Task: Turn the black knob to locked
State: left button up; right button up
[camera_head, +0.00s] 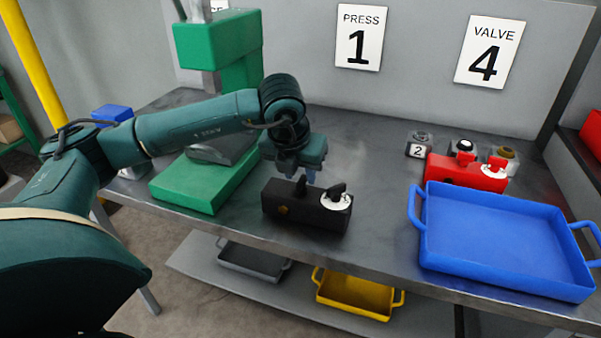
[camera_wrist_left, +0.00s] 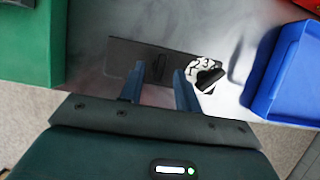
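A black box (camera_head: 305,222) stands on the grey table near its front edge. On its top are an upright black knob (camera_head: 300,187) and, to the right, a second black knob (camera_head: 337,190) on a white dial. My left gripper (camera_head: 304,174) points down above the upright knob. In the left wrist view its open fingers (camera_wrist_left: 158,72) stand on both sides of that knob, with gaps visible. My right gripper is out of view.
A green press (camera_head: 180,188) stands close left of the box. A blue tray (camera_head: 431,245) and a red box (camera_head: 450,172) with its own dial are to the right. Small grey units stand behind the red box. The table between is clear. Grey and yellow trays sit below.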

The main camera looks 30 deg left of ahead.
pick_arm(q)
jog(key=shift+x, duration=0.85)
jog(key=shift+c, duration=0.3)
grip_shut()
